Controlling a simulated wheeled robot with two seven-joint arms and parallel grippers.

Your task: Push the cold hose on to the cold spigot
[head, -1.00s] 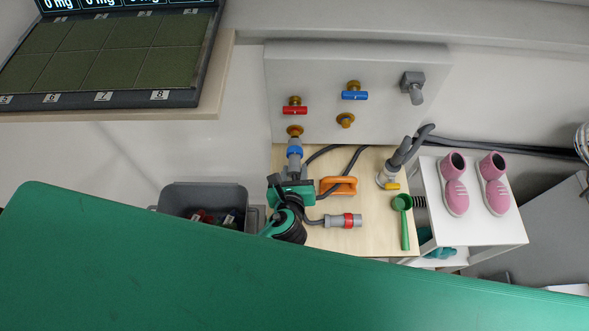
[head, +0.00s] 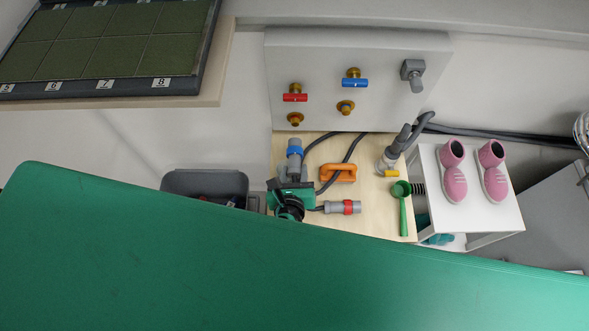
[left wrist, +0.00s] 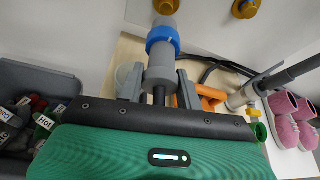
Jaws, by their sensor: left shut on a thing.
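My left gripper (head: 293,176) is shut on the grey cold hose end with a blue ring (head: 294,149). In the left wrist view the fingers (left wrist: 159,88) close on its grey body, below the blue ring (left wrist: 163,40). The brass cold spigot (head: 346,107) is on the white panel below the blue-handled valve (head: 355,83). The hose end points at the panel and is apart from it in the head view. It lies below the left brass spigot (head: 295,119), under the red-handled valve (head: 295,97), and left of the cold spigot. My right gripper is out of view.
On the wooden shelf (head: 370,200) are an orange handle (head: 338,173), a red-ringed hose end (head: 343,207), a green scoop (head: 402,208) and a yellow-and-grey nozzle (head: 391,161). A grey bin (head: 205,181) is left; pink shoes (head: 491,176) stand right.

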